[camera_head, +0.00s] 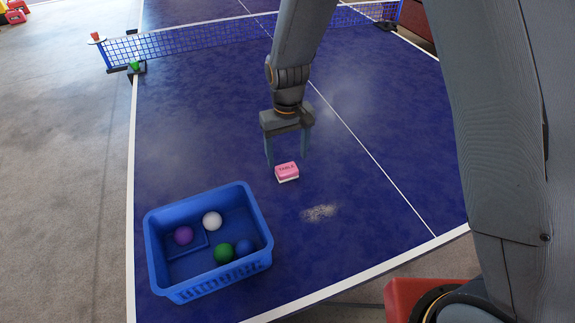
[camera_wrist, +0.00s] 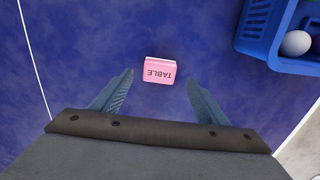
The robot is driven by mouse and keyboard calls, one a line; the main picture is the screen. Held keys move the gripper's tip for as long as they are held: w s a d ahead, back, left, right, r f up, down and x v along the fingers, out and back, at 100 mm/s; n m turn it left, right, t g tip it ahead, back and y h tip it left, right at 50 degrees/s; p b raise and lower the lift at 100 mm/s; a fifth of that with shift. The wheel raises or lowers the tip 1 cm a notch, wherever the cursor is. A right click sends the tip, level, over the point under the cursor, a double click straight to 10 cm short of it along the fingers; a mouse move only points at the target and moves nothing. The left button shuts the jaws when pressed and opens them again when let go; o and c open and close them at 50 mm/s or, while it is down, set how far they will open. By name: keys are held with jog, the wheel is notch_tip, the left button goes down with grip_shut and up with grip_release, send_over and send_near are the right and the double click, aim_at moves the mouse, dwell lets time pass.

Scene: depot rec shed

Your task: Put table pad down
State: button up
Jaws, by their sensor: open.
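The table pad is a small pink and white block (camera_head: 287,171) marked "TABLE". It lies on the blue table-tennis table (camera_head: 200,120), with its pink side up. In the wrist view the pad (camera_wrist: 159,72) sits just beyond the fingertips, roughly centred between them. My gripper (camera_head: 287,160) is open above the pad, a finger on each side; the fingers (camera_wrist: 159,82) show apart and empty in the wrist view. I cannot tell the exact height of the fingertips above the table.
A blue basket (camera_head: 160,262) with several balls stands at the table's near left. A pale dusty patch (camera_head: 319,212) lies right of the basket. The net (camera_head: 200,42) crosses the far end. An orange cup (camera_head: 97,37) sits by the left net post. The table's middle left is clear.

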aim_at(287, 170)
jog(key=shift+r+b, duration=0.55)
jog(key=shift+r, duration=2.25)
jog(key=s+d+r+m, duration=0.1)
jog(key=s+d, duration=0.3)
jog(key=d, duration=0.4)
jog(key=s+d+r+m, duration=0.2)
jog(key=s+d, duration=0.3)
jog(key=d, duration=0.3)
jog(key=s+d+r+m+t, duration=0.1)
jog(key=s+d, duration=0.3)
jog(key=d, duration=0.4)
jog(key=shift+s+r+m, duration=0.15)
jog(key=shift+r+m, duration=0.45)
jog(key=shift+r, duration=0.05)
